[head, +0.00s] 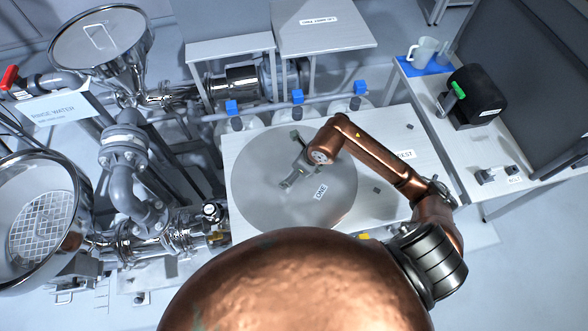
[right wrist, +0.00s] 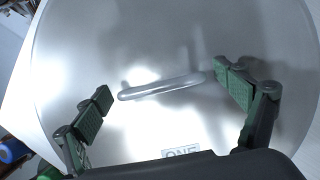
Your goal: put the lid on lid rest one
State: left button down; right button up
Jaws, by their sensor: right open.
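The lid (head: 262,196) is a round grey metal disc with a "ONE" label. It lies flat on the white bench top labelled "REST" and shows close up in the right wrist view (right wrist: 75,60). Its bar handle (right wrist: 160,88) lies between the fingers of my right gripper (right wrist: 163,85), running lengthwise from near one finger to near the other. The right gripper is open, over the lid, and also shows in the head view (head: 291,163). Whether a finger touches the handle I cannot tell. The lid covers the bench spot beneath it. My left gripper is not in view.
An open steel hopper (head: 80,190) with a grate stands at left; another, apparently covered, hopper (head: 108,62) stands behind it. Several blue-topped containers (head: 297,98) line the back of the white bench (head: 385,208). A side table at right holds a black device (head: 474,95) and a jug (head: 424,52).

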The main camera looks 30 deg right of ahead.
jog(key=v, duration=1.2)
jog(key=shift+p, duration=0.45)
jog(key=shift+d, duration=0.1)
